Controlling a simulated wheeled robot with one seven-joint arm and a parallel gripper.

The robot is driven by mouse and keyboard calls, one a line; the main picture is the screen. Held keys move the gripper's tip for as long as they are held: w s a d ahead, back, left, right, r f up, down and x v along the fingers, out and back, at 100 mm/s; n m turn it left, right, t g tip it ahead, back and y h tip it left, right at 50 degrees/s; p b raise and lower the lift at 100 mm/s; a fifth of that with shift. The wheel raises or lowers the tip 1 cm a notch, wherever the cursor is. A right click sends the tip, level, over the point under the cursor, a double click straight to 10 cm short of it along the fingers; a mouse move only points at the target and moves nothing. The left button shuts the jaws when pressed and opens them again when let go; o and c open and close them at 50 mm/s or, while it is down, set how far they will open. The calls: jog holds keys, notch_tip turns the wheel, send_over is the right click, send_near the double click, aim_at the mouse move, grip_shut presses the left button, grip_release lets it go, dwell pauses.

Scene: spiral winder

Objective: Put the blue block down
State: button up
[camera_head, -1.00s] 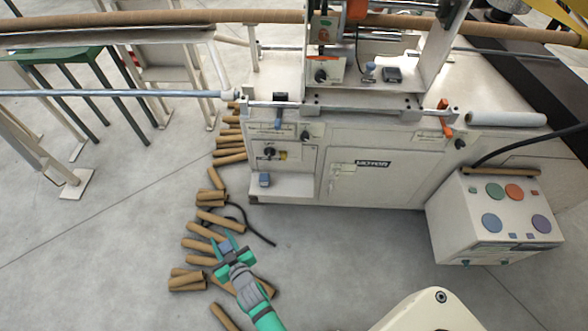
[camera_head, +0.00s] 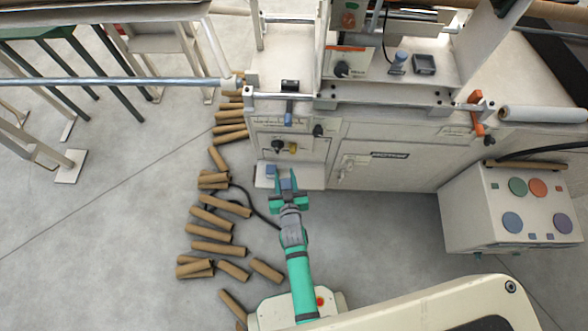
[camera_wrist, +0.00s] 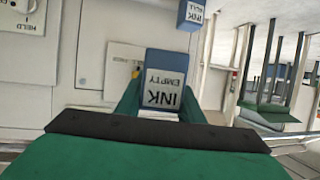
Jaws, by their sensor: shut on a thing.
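A blue block (camera_head: 286,184) with a white label reading "INK EMPTY" is held in my gripper (camera_head: 284,187). In the wrist view the held block (camera_wrist: 166,66) sits between my two green fingers (camera_wrist: 160,98), label towards the camera. In the head view it overlaps the low white ledge (camera_head: 313,178) at the front of the machine. I cannot tell whether it touches the ledge. A second blue block (camera_head: 270,170), labelled "INK FULL" in the wrist view (camera_wrist: 191,14), stands on the ledge just left of the held one.
Cardboard tubes (camera_head: 210,217) lie scattered on the floor left of my arm, beside a black cable (camera_head: 262,213). The machine's front panel (camera_head: 286,147) rises behind the ledge. The ledge's right part looks bare. A control box (camera_head: 480,215) stands at the right.

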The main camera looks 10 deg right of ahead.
jog(key=s+d+f+m+h, duration=0.1)
jog(key=s+d, duration=0.3)
jog(key=d, duration=0.3)
jog(key=s+d+m+h, duration=0.1)
jog(key=s+d+h, duration=0.1)
jog(key=s+d, duration=0.35)
send_over(308, 174)
jog(key=f, duration=0.8)
jog(key=shift+s+f, duration=0.4)
jog(key=shift+w+f, duration=0.25)
jog(key=shift+f, duration=0.1)
jog(key=shift+w+f, duration=0.2)
jog(key=shift+f, duration=1.55)
jog(key=shift+a, duration=0.1)
jog(key=shift+f, duration=0.1)
jog(key=o, duration=1.1)
jog(key=shift+s, duration=0.1)
